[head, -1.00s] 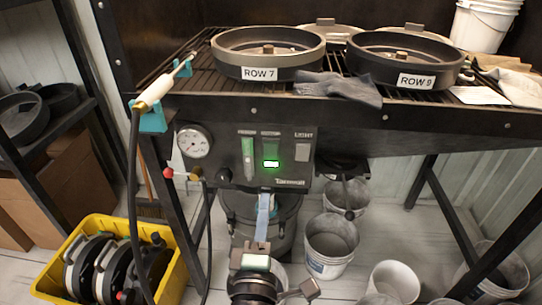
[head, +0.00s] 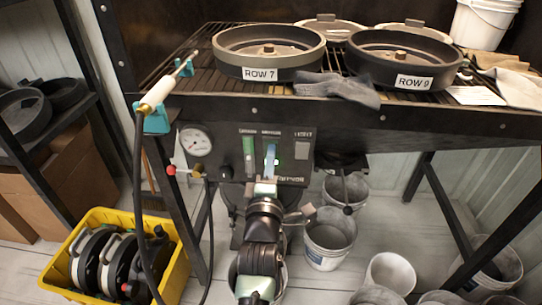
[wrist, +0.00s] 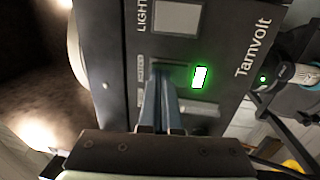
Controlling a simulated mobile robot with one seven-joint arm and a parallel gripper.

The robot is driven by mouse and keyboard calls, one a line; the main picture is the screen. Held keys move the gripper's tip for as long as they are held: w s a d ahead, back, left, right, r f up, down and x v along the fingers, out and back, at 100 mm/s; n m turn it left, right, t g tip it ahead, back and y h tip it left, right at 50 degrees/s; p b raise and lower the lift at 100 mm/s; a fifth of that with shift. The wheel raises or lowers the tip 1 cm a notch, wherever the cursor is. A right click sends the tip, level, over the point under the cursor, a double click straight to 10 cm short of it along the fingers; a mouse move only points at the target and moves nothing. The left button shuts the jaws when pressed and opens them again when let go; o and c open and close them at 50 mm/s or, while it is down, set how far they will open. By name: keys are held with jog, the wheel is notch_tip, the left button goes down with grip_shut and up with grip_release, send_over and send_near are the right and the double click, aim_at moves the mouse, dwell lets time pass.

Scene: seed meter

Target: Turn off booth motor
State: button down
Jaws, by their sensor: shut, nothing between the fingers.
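The dark control panel (head: 297,172) marked Tamvolt hangs under the bench. It also fills much of the wrist view (wrist: 117,75), turned sideways. A rocker switch (wrist: 200,77) on it glows green at its lower end. My gripper (head: 270,158) is in front of this switch, its blue fingers together and empty. In the wrist view the fingertips (wrist: 164,72) are over the dark upper part of the switch and hide some of it. I cannot tell whether they touch it. The plate's label is partly hidden.
A LIGHT switch (wrist: 178,17) is beside the lit one. The bench (head: 440,120) overhangs the panel; buckets (head: 329,240) stand below.

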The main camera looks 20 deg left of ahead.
jog(key=shift+r, duration=0.15)
jog(key=p, duration=0.2)
jog(key=r+g+p, duration=0.1)
jog(key=p, duration=0.1)
jog(key=shift+w+r, duration=0.25)
jog(key=shift+a+f+b, duration=0.1)
jog(key=shift+f+b, duration=0.25)
jog(key=shift+b, duration=0.15)
jog(key=shift+s, duration=0.1)
